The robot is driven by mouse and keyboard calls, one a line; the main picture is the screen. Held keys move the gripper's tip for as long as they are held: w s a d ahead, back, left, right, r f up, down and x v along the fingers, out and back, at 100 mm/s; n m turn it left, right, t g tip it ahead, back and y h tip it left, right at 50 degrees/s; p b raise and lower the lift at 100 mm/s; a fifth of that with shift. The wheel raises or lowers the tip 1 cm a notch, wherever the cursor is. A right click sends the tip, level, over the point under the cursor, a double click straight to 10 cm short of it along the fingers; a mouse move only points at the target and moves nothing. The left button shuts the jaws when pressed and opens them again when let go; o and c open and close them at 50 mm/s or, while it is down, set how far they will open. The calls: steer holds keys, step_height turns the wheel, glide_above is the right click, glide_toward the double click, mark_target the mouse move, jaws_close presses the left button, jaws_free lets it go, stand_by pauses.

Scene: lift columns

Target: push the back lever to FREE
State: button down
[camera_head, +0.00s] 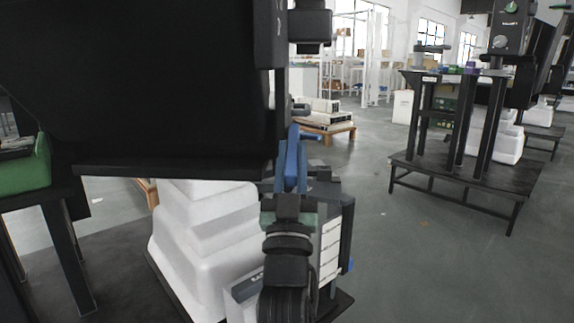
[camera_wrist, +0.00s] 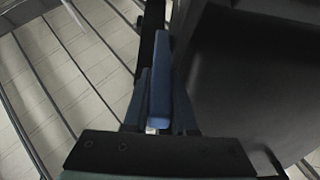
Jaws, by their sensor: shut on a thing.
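The back lever is a blue bar that shows in the head view (camera_head: 292,150) at the right edge of a large black panel (camera_head: 150,90). In the wrist view the lever (camera_wrist: 160,85) stands upright in the middle, between my darker blue fingers. My gripper (camera_head: 290,175) reaches up from below in the head view and is shut on the lever. In the wrist view the fingers (camera_wrist: 159,110) lie on both sides of it. No FREE marking is readable, and the lever's lower part is hidden by my gripper.
A dark table leg (camera_head: 68,255) is at the left. Another black workstation (camera_head: 465,175) stands farther back at the right. The grey floor (camera_head: 400,270) between is clear.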

steer(key=shift+f, duration=0.1)
stand_by(0.3)
steer(key=c, duration=0.7)
jaws_free()
steer(key=p+v, duration=0.4)
steer(key=v, duration=0.8)
steer(key=shift+s+f, duration=0.3)
